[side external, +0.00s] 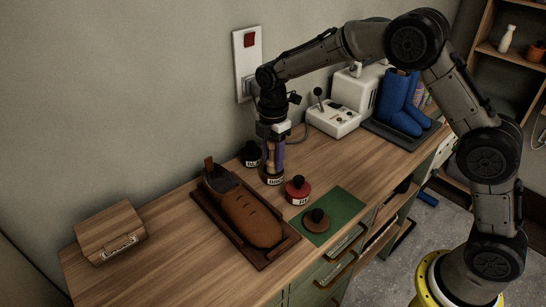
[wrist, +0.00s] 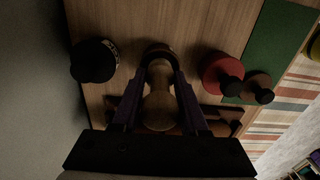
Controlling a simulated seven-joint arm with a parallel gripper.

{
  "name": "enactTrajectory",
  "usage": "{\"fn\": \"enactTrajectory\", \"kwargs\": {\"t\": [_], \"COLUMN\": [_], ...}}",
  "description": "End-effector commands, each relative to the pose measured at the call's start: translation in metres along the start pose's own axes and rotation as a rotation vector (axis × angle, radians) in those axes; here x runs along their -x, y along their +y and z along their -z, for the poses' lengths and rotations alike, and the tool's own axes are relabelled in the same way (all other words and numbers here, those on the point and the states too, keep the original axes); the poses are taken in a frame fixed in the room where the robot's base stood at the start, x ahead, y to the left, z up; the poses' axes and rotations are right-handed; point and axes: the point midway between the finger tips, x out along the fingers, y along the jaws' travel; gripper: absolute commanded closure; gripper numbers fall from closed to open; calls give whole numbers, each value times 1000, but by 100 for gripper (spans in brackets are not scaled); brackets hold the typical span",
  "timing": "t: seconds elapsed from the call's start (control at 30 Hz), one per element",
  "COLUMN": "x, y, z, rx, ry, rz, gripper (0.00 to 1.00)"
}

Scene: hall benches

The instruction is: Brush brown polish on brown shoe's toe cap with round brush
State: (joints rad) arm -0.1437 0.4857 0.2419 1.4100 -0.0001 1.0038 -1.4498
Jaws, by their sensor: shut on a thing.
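My gripper (side external: 271,160) points down and is shut on the pale wooden handle of the round brush (wrist: 158,100). The brush's lower end is at a small labelled tin (side external: 273,179). I cannot tell whether the bristles touch the polish inside. The brown shoe (side external: 234,205) lies on a dark wooden tray (side external: 276,257), left of my gripper in the side view, its toe cap (side external: 264,232) towards the front. A brown lid with a black knob (side external: 317,219) lies on a green mat (side external: 339,206).
A red tin (side external: 298,190) stands close to the right of the labelled tin, and a black tin (side external: 250,156) behind it to the left. A wooden box (side external: 110,233) sits at far left. A white machine (side external: 334,118) and blue boots (side external: 399,105) stand at the back right.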

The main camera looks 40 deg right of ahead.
Motion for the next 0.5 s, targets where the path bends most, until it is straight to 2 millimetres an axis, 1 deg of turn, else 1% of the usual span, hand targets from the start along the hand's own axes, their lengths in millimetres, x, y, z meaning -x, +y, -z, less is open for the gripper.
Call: {"fn": "enactTrajectory", "kwargs": {"t": [0.5], "x": [-5], "y": [0], "z": [0], "rx": [0], "ry": [0], "rz": [0], "gripper": [100]}}
